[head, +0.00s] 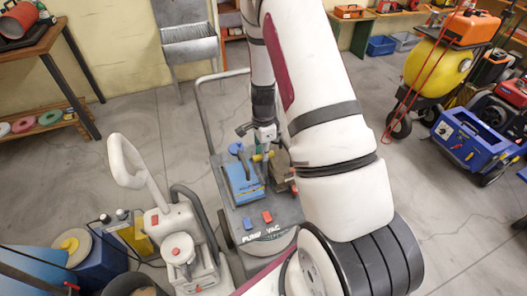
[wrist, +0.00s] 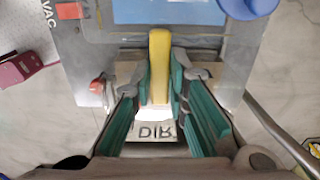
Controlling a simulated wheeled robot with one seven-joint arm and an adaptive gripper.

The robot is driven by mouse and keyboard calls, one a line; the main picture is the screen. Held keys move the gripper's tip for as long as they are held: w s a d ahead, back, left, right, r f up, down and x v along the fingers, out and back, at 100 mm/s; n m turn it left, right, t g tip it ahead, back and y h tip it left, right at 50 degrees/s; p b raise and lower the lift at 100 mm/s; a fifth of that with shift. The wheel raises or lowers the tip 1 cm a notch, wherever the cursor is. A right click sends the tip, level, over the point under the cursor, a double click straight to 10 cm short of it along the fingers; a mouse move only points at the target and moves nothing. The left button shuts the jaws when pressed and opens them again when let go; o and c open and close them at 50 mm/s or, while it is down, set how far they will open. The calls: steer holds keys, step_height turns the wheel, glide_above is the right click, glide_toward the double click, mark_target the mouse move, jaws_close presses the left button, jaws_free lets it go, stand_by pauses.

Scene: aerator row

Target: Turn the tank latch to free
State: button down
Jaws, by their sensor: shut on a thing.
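The yellow tank latch (wrist: 159,50) stands as a narrow bar between my fingertips in the wrist view. In the head view a small yellow part (head: 263,157) shows just below my gripper (head: 264,138). The latch points straight up the wrist picture, over a pale body. A plate with the letters "DIR" (wrist: 155,132) shows between the teal-padded fingers. The fingers hide part of the latch and its mount.
The grey machine (head: 262,222) carries a blue box (head: 243,182) beside the latch. A red tab (wrist: 97,86) sits left of my fingers. A white upright machine (head: 180,250) stands close on the left. A yellow-tank machine (head: 437,68) stands right; open floor lies between.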

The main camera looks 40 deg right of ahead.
steer(key=n, duration=0.4)
steer(key=shift+n, duration=0.4)
steer(key=n, duration=0.4)
steer(key=shift+n, duration=0.3)
steer(key=n, duration=0.4)
steer(key=shift+n, duration=0.3)
steer(key=shift+n+p, duration=0.45)
steer(key=shift+n, duration=1.45)
steer(key=c, duration=1.6)
jaws_free()
steer(key=shift+o, duration=0.2)
